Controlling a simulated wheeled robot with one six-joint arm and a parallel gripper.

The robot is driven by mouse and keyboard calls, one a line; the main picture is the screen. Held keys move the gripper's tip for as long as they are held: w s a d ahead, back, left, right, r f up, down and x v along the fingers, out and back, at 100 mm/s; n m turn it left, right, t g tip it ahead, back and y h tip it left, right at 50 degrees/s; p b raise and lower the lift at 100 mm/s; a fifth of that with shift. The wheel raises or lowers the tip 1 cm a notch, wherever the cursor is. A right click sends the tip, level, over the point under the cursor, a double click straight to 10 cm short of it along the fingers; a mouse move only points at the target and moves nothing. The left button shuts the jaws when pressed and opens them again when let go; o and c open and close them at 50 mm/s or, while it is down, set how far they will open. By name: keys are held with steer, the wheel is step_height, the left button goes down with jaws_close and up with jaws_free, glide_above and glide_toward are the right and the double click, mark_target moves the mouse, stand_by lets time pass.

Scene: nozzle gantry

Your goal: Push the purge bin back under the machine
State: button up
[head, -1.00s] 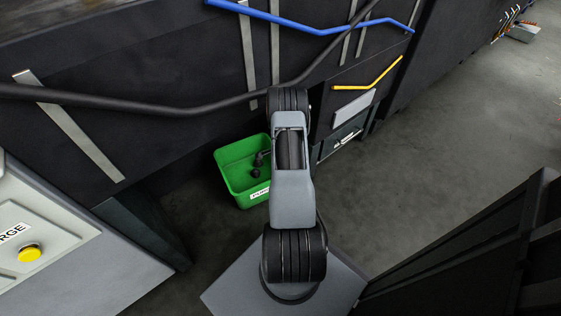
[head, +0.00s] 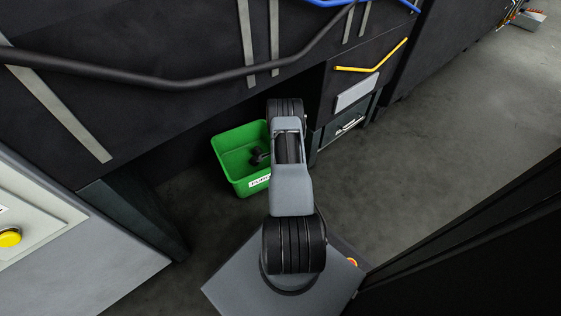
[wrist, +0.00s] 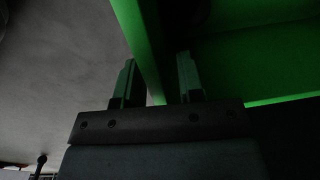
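The purge bin (head: 229,172) is a green open-topped box with a white label on its front. In the head view it stands on the floor left of my arm, at the opening under the dark machine (head: 190,105). My arm hides its right side. In the wrist view my gripper (wrist: 157,80) has its two fingers apart, with a green bin wall (wrist: 140,40) running between them. Gaps show beside the wall, so I see no firm clamp. My fingertips are hidden in the head view, where a dark part of my arm reaches into the bin.
A dark drawer unit (head: 342,128) with a yellow bar (head: 372,58) above it stands right of the bin. Open floor (head: 440,120) lies to the right.

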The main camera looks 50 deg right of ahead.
steer(key=shift+f, duration=0.7)
jaws_close()
stand_by(1.1)
